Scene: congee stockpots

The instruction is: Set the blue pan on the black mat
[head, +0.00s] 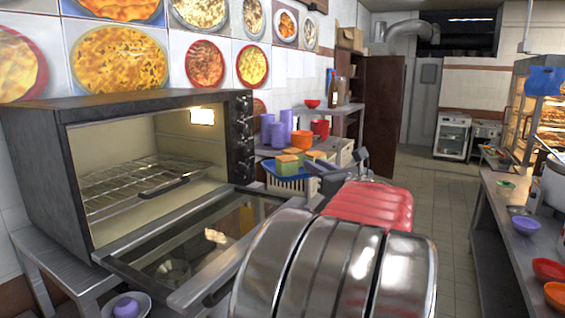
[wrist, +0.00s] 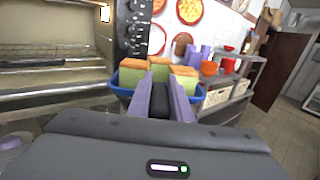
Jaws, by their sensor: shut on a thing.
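The blue pan (head: 269,167) shows in the head view in front of the open oven's right side, at the sponges. In the wrist view its blue side (wrist: 127,78) spreads beyond my fingers. My gripper (wrist: 158,90) is shut on a black piece between its two purple-grey fingers, in line with the pan and apparently its handle. In the head view my gripper (head: 322,170) is partly hidden behind my own arm. Green-and-orange sponges (wrist: 184,80) rise above the blue rim; I cannot tell whether they are in the pan or behind it. I cannot make out the black mat.
The toaster oven (head: 150,150) stands at left with its glass door (head: 205,250) lowered. A white basket (head: 290,186), purple cups (head: 278,132) and an orange bowl (head: 301,140) crowd the shelf behind. A counter (head: 510,225) with bowls runs along the right. The floor between is clear.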

